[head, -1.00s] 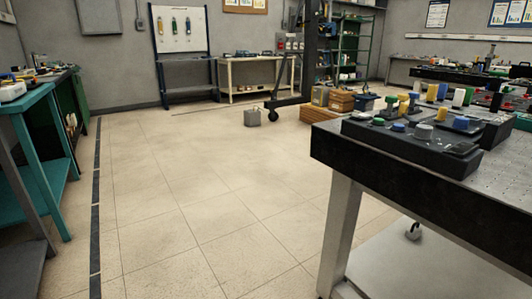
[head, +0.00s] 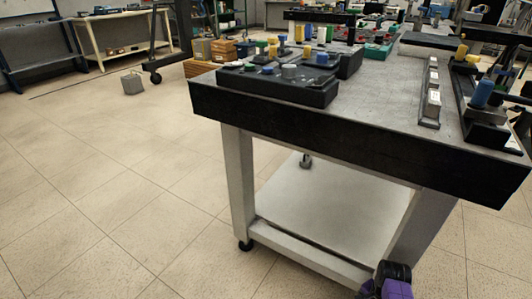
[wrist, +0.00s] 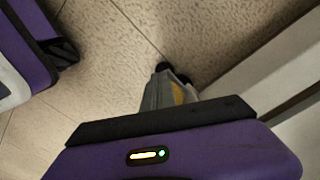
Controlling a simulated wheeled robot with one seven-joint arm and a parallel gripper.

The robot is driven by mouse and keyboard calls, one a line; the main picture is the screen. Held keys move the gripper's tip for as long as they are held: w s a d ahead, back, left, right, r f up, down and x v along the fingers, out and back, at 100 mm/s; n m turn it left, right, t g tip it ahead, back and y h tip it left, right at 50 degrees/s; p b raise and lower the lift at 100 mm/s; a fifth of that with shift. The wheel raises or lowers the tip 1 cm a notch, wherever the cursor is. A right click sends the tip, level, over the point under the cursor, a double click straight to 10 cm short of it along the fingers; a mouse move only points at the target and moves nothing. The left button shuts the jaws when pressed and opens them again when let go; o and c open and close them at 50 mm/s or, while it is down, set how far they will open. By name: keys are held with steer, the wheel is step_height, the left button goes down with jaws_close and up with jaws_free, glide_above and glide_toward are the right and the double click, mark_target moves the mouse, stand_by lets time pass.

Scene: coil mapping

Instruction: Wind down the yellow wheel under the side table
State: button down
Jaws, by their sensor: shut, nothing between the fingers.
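The side table (head: 350,145) has a thick black edge, pale legs and a low pale shelf (head: 325,200). A small dark metal fitting (head: 306,160) shows beneath the tabletop, above the shelf. A black foot (head: 245,243) is under the left front leg. I cannot make out a yellow wheel under the table in the head view. My gripper (wrist: 176,78) is shut and empty in the wrist view, pointing over the floor beside a pale beam (wrist: 260,75). A dull yellow patch shows at its fingers; I cannot tell what it is.
Black trays with coloured knobs (head: 280,85) stand on the tabletop, and a narrow rail (head: 431,95) lies further right. Wooden boxes (head: 212,65) and a grey block (head: 132,84) stand on the floor behind. The tiled floor (head: 100,190) at left is clear.

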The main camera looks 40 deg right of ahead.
steer(key=shift+w+d+p, duration=0.1)
steer(key=shift+w+p, duration=0.3)
steer(key=shift+w, duration=0.3)
steer(key=shift+w+d, duration=0.1)
steer(key=shift+w, duration=0.1)
steer(key=shift+w+d, duration=0.1)
steer(key=shift+d, duration=0.05)
steer(key=shift+w+p, duration=0.1)
steer(key=shift+p, duration=0.2)
step_height(320, 180, up, 6)
steer(key=p, duration=0.6)
steer(key=shift+w+a, duration=0.15)
steer(key=shift+a, duration=0.25)
